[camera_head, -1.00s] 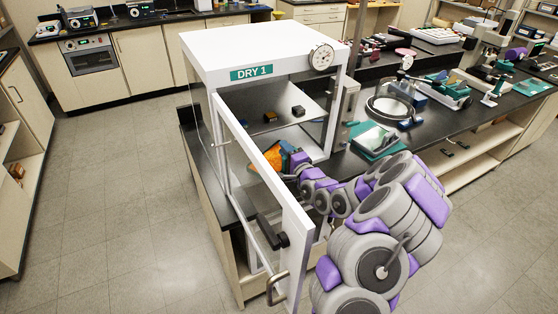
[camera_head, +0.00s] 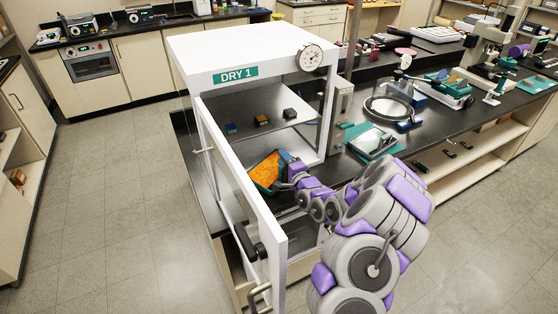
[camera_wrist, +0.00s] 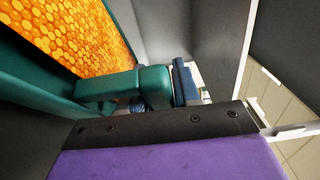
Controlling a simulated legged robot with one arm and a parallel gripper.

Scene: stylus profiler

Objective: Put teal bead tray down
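The teal bead tray (camera_head: 266,172), filled with orange beads, is in the lower part of the white DRY 1 cabinet (camera_head: 235,52), below its shelf. It looks tilted in the head view. My gripper (camera_head: 293,169) is at its right side and seems shut on its teal handle. In the wrist view the tray's orange beads (camera_wrist: 70,35) and teal handle (camera_wrist: 150,88) fill the upper left, beside the dark finger pad of my gripper (camera_wrist: 165,118). The far finger is mostly hidden. Whether the tray touches the cabinet floor cannot be told.
The cabinet's glass door (camera_head: 240,185) stands open to the left of my arm. Small blocks, one of them black (camera_head: 290,113), sit on the shelf (camera_head: 250,100) above the tray. A teal-edged plate (camera_head: 371,141) lies on the black bench to the right.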

